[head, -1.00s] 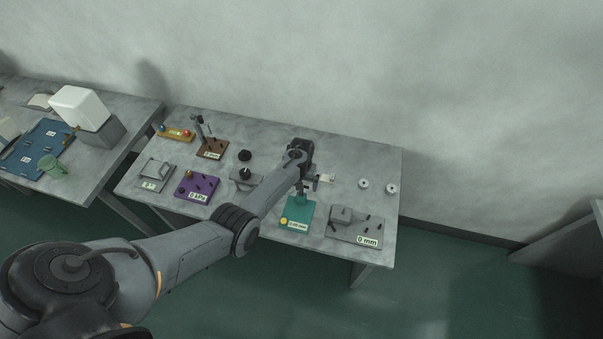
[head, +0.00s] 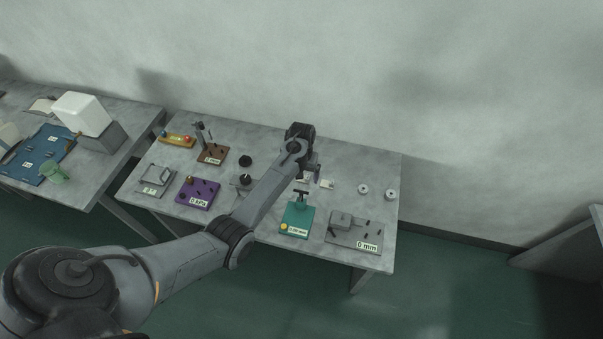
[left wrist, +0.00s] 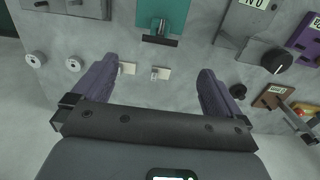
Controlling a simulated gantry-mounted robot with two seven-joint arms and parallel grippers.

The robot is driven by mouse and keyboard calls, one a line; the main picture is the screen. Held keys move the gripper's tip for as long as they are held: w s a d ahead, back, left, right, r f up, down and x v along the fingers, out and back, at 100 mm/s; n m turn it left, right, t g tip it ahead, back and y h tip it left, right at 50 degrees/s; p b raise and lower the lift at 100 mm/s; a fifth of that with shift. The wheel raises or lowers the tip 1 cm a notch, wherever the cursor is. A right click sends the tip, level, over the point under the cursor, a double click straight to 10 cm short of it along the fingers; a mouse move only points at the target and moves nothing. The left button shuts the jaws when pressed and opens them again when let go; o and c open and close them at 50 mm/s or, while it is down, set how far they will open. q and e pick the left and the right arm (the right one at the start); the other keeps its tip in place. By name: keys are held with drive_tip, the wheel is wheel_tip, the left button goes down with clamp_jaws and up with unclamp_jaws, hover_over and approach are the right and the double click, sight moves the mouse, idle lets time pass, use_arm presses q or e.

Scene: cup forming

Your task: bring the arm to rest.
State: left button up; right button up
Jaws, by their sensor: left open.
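My left arm reaches in from the left over the middle table in the head view. My left gripper (head: 309,172) is above the back part of the table, behind the teal station (head: 297,219). In the left wrist view the two purple fingers of my left gripper (left wrist: 157,78) are spread wide, with nothing held between them. Two small pale blocks (left wrist: 161,73) lie on the table, seen between and beyond the fingers. The teal station's black T-shaped handle (left wrist: 160,40) is also seen there, apart from the fingers. My right gripper is in neither view.
A grey station (head: 354,229) reading 0 mm and two pale round pieces (head: 391,194) are to the right. A purple station (head: 198,192), a brown stand (head: 212,156) and a black knob (head: 245,161) are to the left. Bare tabletop lies near the right edge.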

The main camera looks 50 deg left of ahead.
use_arm(q)
drive_tip(key=s+d+f+g+p, duration=0.1)
drive_tip(key=s+f, duration=0.3)
drive_tip(key=s, duration=0.3)
drive_tip(key=s+d+f+m+g+y+p, duration=0.1)
drive_tip(key=s+f, duration=0.2)
drive_tip(key=s, duration=0.3)
drive_tip(key=s+d+f+g+p, duration=0.1)
drive_tip(key=s+f, duration=0.3)
drive_tip(key=s, duration=0.3)
drive_tip(key=s+d+r+m+p, duration=0.25)
drive_tip(key=s+d, duration=0.35)
drive_tip(key=s, duration=0.3)
drive_tip(key=d+r+m+t, duration=0.1)
drive_tip(key=d+r+t, duration=0.1)
drive_tip(key=d+r, duration=0.2)
drive_tip(key=d+r+m+t, duration=0.2)
drive_tip(key=d+r, duration=0.2)
drive_tip(key=r, duration=0.6)
drive_tip(key=d+r+m+t+h, duration=0.1)
drive_tip(key=d+r, duration=0.3)
drive_tip(key=r, duration=0.4)
drive_tip(key=shift+w+m+t, duration=0.35)
drive_tip(key=shift+t, duration=0.55)
drive_tip(key=shift+r, duration=0.1)
